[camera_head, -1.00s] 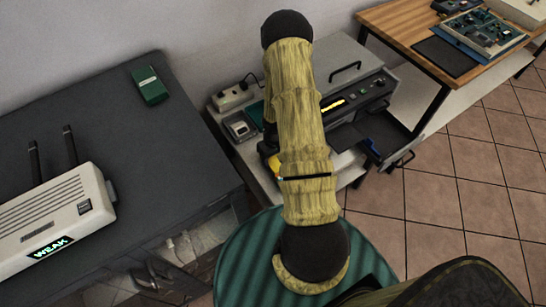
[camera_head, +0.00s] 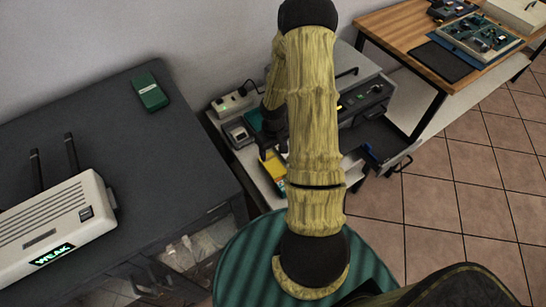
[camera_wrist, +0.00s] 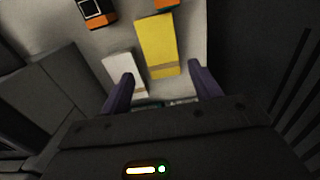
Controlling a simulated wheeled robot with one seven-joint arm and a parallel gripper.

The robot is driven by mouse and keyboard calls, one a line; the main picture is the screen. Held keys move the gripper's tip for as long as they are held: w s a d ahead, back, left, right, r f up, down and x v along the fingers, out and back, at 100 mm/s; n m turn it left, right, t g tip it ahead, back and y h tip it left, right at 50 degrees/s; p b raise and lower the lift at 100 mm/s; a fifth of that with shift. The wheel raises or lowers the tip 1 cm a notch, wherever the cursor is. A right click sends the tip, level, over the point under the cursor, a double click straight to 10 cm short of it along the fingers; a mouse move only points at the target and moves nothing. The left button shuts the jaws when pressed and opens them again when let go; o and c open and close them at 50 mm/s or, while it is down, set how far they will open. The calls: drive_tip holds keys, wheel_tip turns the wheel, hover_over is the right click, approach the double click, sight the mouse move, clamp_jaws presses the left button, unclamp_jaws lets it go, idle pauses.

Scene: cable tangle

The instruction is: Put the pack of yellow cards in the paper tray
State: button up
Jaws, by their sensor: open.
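The yellow card pack (camera_head: 273,172) lies on the light bench top beside my arm. In the wrist view the yellow pack (camera_wrist: 157,42) lies flat, with a tan band near its close end. My gripper (camera_head: 270,140) is by the pack, partly hidden behind my arm. In the wrist view my gripper (camera_wrist: 160,72) is open, its purple fingers spread on either side of the pack's close end, with nothing held. A dark open tray (camera_head: 368,140) shows at the front of the grey machine; I cannot tell for sure that it is the paper tray.
A white pack (camera_wrist: 123,74) lies just left of the yellow one, near the left finger. Black-and-orange items (camera_wrist: 97,13) lie beyond. A grey device (camera_head: 238,133) and power strip (camera_head: 232,101) stand behind.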

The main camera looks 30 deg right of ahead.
wheel_tip(320, 180, up, 4)
drive_tip(key=shift+f, duration=0.15)
drive_tip(key=shift+w, duration=0.1)
idle(0.4)
